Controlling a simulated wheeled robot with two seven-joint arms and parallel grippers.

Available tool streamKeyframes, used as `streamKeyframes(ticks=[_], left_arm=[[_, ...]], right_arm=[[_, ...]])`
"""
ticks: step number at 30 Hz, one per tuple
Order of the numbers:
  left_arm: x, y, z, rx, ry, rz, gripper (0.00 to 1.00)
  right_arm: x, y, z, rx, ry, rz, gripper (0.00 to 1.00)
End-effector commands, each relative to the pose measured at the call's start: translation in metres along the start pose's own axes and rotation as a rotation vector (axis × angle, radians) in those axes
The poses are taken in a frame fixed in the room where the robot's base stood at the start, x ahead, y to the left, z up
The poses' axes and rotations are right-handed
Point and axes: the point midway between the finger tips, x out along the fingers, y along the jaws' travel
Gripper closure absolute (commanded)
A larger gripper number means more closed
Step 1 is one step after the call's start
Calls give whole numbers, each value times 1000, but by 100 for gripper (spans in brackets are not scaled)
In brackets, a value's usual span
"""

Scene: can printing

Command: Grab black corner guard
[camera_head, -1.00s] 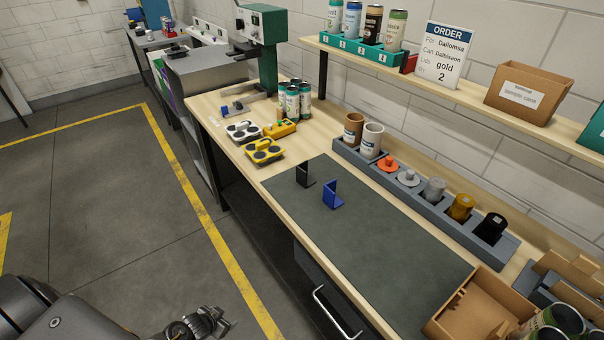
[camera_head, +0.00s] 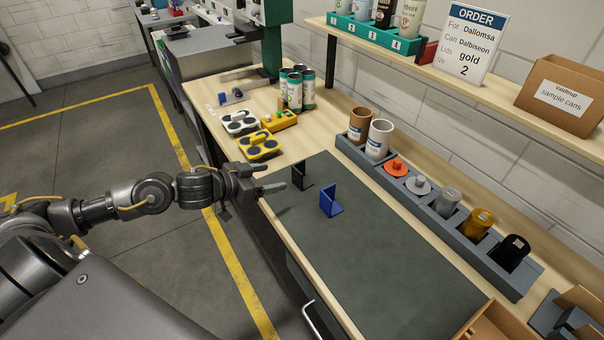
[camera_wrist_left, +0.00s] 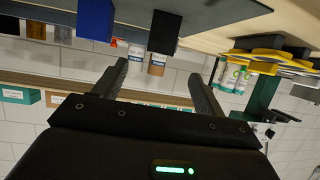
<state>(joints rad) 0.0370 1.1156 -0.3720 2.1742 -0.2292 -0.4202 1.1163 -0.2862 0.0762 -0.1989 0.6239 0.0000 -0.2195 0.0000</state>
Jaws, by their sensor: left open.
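The black corner guard (camera_head: 301,176) stands upright on the dark green mat (camera_head: 375,260), near the mat's far left end. A blue corner guard (camera_head: 330,201) stands just to its right and nearer to me. My left gripper (camera_head: 268,178) reaches in from the left over the table's front edge. It is open and empty, a short way left of the black guard. In the left wrist view, which is upside down, the black guard (camera_wrist_left: 164,32) is ahead of the spread fingers (camera_wrist_left: 157,72), with the blue guard (camera_wrist_left: 96,19) to its left. My right gripper is not in view.
A yellow tray (camera_head: 259,146) and a white tray (camera_head: 239,122) lie beyond the mat, near several cans (camera_head: 308,90). A grey holder (camera_head: 408,200) with cups and lids runs along the mat's back. The rest of the mat is clear.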

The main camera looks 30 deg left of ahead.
Motion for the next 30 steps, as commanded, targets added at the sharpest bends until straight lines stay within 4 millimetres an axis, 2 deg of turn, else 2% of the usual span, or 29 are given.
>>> streamKeyframes(ticks=[3, 6, 8, 16, 24, 30], left_arm=[[20, 0, -3, -3, 4, 0, 29], [34, 0, -2, -3, 4, -1, 29], [39, 0, -2, -1, 2, 0, 29], [50, 2, -2, 1, 1, 3, 29], [89, 2, -2, 0, 3, 2, 29], [98, 2, 0, 3, 1, 2, 29]], right_arm=[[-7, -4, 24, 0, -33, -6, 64], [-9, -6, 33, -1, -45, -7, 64], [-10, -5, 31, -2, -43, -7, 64], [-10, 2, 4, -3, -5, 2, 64], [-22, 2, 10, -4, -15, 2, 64], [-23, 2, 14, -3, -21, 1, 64]])
